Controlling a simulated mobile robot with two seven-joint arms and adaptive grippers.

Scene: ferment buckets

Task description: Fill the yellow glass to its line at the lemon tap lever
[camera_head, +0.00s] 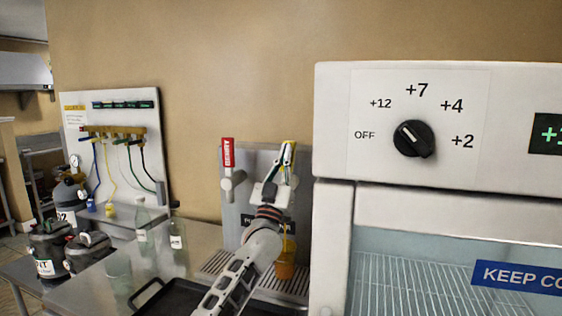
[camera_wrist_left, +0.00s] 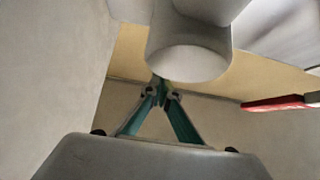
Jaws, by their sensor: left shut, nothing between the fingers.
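The yellow tap lever (camera_head: 291,146) stands on the right of the tap panel, partly hidden by my left gripper (camera_head: 284,165). The gripper is shut and empty, its fingertips at or close against the lever; I cannot tell if they touch. In the left wrist view the teal fingers (camera_wrist_left: 162,92) meet at their tips below a pale round tap part (camera_wrist_left: 190,62). The yellow glass (camera_head: 285,267) is below the tap on the drip grate. A thin yellow streak runs down towards it, seemingly a pour. Its fill line cannot be made out. My right gripper is not in view.
A red lever (camera_head: 228,154) stands left of the yellow one and shows in the left wrist view (camera_wrist_left: 280,103). A white cooler with a dial (camera_head: 414,139) closes off the right. Bottles (camera_head: 142,222), a black tray (camera_head: 176,298) and kegs (camera_head: 48,240) are at left.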

